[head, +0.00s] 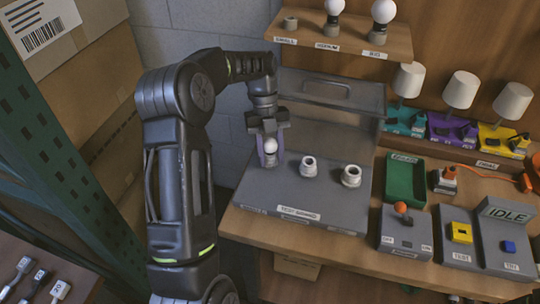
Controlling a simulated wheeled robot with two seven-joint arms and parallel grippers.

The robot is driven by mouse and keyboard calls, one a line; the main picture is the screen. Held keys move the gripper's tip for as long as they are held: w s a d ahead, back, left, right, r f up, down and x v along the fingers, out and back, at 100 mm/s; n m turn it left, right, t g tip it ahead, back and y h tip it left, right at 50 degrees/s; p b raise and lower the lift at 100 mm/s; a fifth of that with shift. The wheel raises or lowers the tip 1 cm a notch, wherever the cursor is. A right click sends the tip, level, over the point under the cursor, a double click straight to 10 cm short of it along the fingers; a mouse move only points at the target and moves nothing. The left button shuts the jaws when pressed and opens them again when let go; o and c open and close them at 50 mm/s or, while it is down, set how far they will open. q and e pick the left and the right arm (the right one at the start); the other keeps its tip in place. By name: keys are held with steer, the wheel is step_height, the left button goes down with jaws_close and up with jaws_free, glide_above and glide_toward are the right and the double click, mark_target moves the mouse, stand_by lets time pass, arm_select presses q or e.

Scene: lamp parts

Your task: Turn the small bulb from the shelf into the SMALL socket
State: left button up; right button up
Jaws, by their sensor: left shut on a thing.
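My left gripper (269,155) comes down over the left end of the grey test board (300,212) and is shut on the small white bulb (271,146), one finger on each side. The bulb is upright, directly over the leftmost, small socket position. The fingers hide most of that socket, so I cannot tell how deep the bulb sits. Two other white sockets, the middle one (308,166) and the right one (351,176), stand empty on the board. On the wooden shelf (345,45), the holder labelled small (290,24) is empty. My right gripper is out of view.
A medium bulb (333,7) and a big bulb (383,11) stand on the shelf. A grey cover with a handle (328,88) rises behind the board.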

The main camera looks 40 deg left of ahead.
arm_select(q)
steer(key=shift+o, duration=0.6)
steer(key=shift+a+r+m, duration=0.1)
steer(key=shift+m, duration=0.3)
steer(key=shift+p, duration=0.3)
